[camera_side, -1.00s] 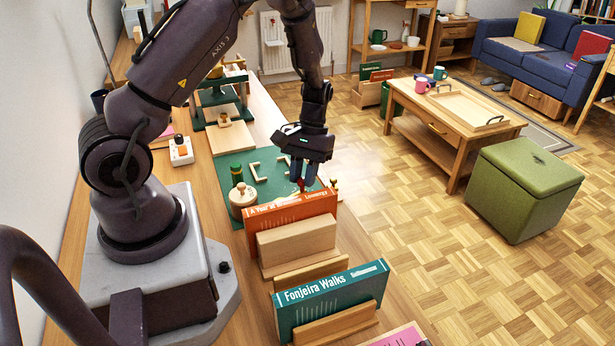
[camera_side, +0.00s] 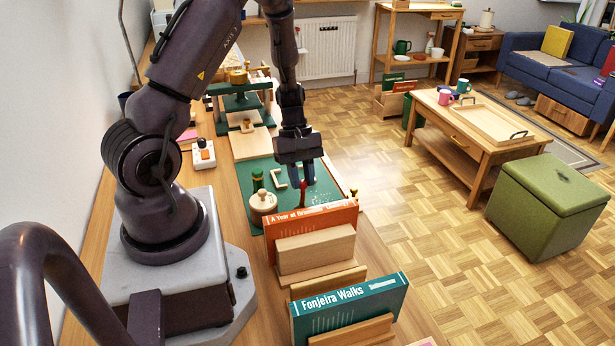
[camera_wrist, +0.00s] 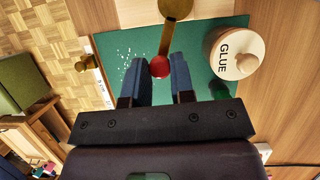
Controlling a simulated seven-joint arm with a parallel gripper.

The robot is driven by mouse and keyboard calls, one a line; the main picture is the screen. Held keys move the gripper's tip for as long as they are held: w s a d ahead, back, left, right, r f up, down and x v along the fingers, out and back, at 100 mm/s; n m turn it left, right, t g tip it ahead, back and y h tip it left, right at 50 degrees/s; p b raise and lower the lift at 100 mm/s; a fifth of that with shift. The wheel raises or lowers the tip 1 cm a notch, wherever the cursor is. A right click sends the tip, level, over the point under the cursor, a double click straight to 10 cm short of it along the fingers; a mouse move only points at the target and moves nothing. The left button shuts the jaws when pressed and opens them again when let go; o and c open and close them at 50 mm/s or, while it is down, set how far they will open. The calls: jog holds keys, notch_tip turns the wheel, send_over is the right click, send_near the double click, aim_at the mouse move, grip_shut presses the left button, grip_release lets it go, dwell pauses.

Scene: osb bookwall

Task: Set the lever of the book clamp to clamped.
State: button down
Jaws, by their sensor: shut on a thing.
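The lever (camera_wrist: 166,38) of the book clamp shows in the wrist view as a thin brass-coloured arm. It runs from a round brass piece (camera_wrist: 175,7) at the top edge to a red ball knob (camera_wrist: 160,66). My gripper (camera_wrist: 161,70) is shut on the red knob, one blue finger on each side. In the side view my gripper (camera_side: 301,182) points down behind the orange book (camera_side: 312,219), and a bit of red (camera_side: 303,191) shows at its fingertips. The rest of the clamp is mostly hidden behind the orange book. I cannot read the lever's setting marks.
A glue pot (camera_wrist: 228,55) stands on the green mat (camera_side: 262,177) beside my gripper. A small brass knob (camera_wrist: 86,62) is at the mat's other side. A teal book (camera_side: 350,307) stands in a wooden holder in front.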

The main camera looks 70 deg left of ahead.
jog(key=shift+s+a+r+n, duration=0.1)
jog(key=shift+s+n, duration=0.15)
jog(key=shift+n, duration=0.25)
jog(key=c, duration=1.3)
grip_release()
jog(key=shift+o, duration=0.2)
jog(key=v, duration=1.3)
jog(key=shift+s, duration=0.3)
